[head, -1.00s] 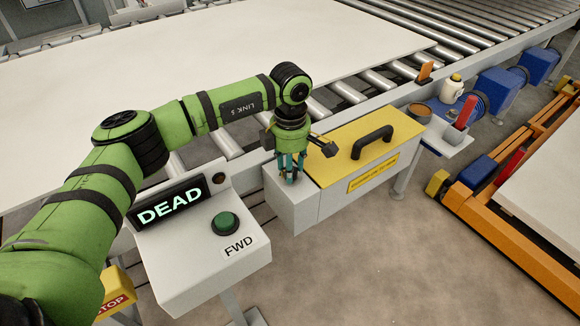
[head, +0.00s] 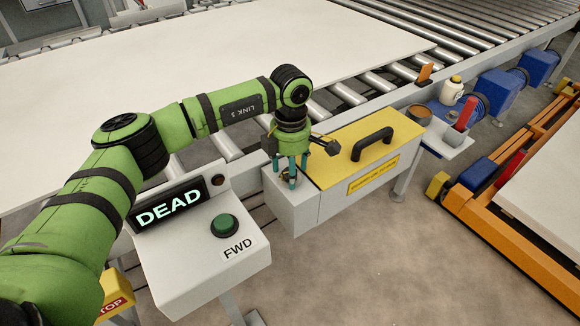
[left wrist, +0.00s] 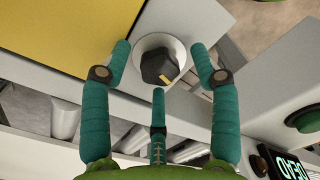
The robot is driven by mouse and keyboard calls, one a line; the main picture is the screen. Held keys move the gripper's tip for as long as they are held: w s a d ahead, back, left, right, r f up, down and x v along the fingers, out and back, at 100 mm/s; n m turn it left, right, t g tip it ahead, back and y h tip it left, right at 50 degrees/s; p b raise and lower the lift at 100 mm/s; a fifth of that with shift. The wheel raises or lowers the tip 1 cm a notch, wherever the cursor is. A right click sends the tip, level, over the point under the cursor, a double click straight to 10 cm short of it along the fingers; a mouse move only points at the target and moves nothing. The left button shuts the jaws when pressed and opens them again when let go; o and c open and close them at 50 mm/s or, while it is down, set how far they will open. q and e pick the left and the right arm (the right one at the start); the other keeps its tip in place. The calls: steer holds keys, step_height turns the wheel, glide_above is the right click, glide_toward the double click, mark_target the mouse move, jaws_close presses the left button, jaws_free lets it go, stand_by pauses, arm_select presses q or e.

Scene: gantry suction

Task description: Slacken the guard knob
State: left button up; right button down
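The guard knob (left wrist: 155,66) is dark, with a yellow pointer mark toward its lower right, on a round white base in the left wrist view. It sits on the pale end of the guard box, beside the yellow cover (head: 350,146), which also fills the upper left of the wrist view (left wrist: 60,30). My left gripper (head: 290,180) points down over this end of the box. In the left wrist view its three teal fingers are spread around the knob, with visible gaps and nothing held. In the head view the fingers mostly hide the knob. My right gripper is not in view.
A control box with a lit DEAD display (head: 168,207) and a green FWD button (head: 224,224) stands just left of the guard. A black handle (head: 372,142) rises from the yellow cover. Conveyor rollers and a large white board (head: 200,70) lie behind.

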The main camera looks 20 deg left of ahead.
arm_select(q)
steer(key=shift+r, duration=0.15)
steer(key=shift+w+r, duration=0.1)
steer(key=shift+r, duration=0.2)
step_height(320, 180, up, 11)
steer(key=shift+r, duration=0.1)
